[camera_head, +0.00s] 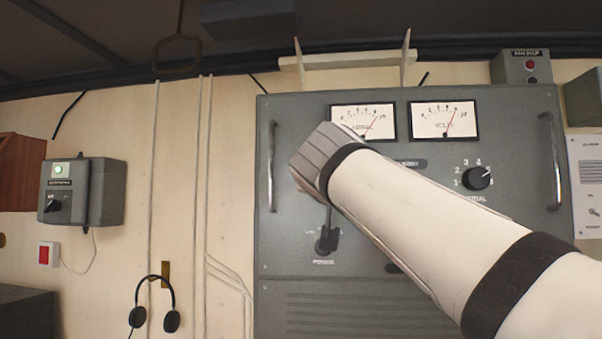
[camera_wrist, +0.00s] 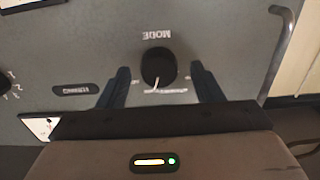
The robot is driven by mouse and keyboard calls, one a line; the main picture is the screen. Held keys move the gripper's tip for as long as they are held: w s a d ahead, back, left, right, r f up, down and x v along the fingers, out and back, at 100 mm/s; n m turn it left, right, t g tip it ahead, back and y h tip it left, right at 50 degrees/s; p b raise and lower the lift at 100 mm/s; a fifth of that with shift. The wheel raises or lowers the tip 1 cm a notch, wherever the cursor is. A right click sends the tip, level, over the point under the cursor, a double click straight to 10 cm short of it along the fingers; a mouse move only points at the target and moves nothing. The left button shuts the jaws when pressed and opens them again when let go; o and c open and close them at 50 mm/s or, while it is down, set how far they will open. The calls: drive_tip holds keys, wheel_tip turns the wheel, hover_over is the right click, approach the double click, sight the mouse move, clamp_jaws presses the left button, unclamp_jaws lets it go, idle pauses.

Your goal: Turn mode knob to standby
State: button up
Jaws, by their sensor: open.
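The mode knob (camera_wrist: 158,66) is a round black knob on a grey panel. In the wrist view it appears upside down, with the MODE label above it and a white pointer line toward small lettering that I cannot read fully. My gripper (camera_wrist: 160,72) is open, with one dark finger on each side of the knob and a visible gap to both.
The panel (camera_head: 300,108) also bears a left handle (camera_head: 271,165), which shows in the wrist view (camera_wrist: 280,50), two meters (camera_head: 445,119) and an aerial knob (camera_head: 477,177). A headset (camera_head: 171,320) hangs on the wall. A grey switch box (camera_head: 62,190) is at left.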

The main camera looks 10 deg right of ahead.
drive_tip(key=shift+w+d, duration=0.15)
drive_tip(key=shift+w, duration=0.35)
drive_tip(key=c, duration=0.9)
drive_tip(key=shift+c, duration=0.5)
drive_tip(key=shift+s+d, duration=0.1)
drive_tip(key=shift+o, duration=0.2)
